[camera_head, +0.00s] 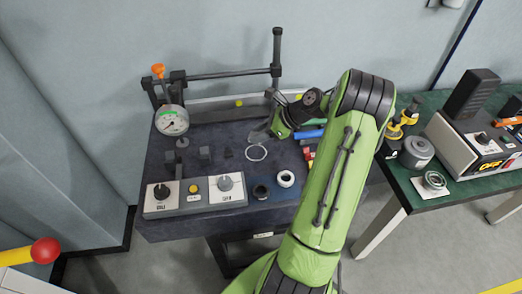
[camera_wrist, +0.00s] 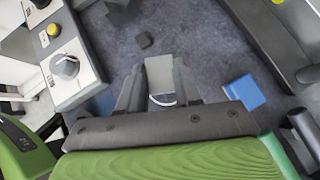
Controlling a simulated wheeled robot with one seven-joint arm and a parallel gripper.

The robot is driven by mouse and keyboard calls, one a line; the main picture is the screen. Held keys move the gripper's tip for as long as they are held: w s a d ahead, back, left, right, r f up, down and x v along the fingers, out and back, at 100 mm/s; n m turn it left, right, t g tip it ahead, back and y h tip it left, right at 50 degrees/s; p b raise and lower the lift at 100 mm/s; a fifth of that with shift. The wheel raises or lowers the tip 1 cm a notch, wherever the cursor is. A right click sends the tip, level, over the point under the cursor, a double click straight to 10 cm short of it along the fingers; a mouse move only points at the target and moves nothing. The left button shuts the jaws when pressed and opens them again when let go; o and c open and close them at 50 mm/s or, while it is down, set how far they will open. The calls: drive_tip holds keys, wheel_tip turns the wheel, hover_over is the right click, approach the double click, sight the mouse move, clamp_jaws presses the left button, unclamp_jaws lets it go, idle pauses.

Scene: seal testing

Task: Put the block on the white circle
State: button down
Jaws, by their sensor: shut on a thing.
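A grey block (camera_wrist: 160,72) is held between the two fingers of my gripper (camera_wrist: 158,88) in the wrist view. In the head view my gripper (camera_head: 262,133) is over the dark table, just above and to the right of the white circle (camera_head: 256,152). The circle is a thin white outline on the table top. In the wrist view a short white arc (camera_wrist: 163,101) shows between the fingers, below the block. The rest of the circle is hidden there. I cannot tell whether the block touches the table.
A control box (camera_head: 194,195) with knobs lies along the table's front left. A white ring (camera_head: 286,179) and a black ring (camera_head: 261,191) lie near the front. A dial gauge (camera_head: 172,121) stands at the left. A blue piece (camera_head: 310,134) lies at the right.

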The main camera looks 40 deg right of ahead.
wheel_tip(320, 180, down, 6)
drive_tip(key=shift+f+b, duration=0.25)
drive_tip(key=shift+b, duration=0.6)
drive_tip(key=shift+r, duration=0.1)
drive_tip(key=c, duration=0.7)
unclamp_jaws()
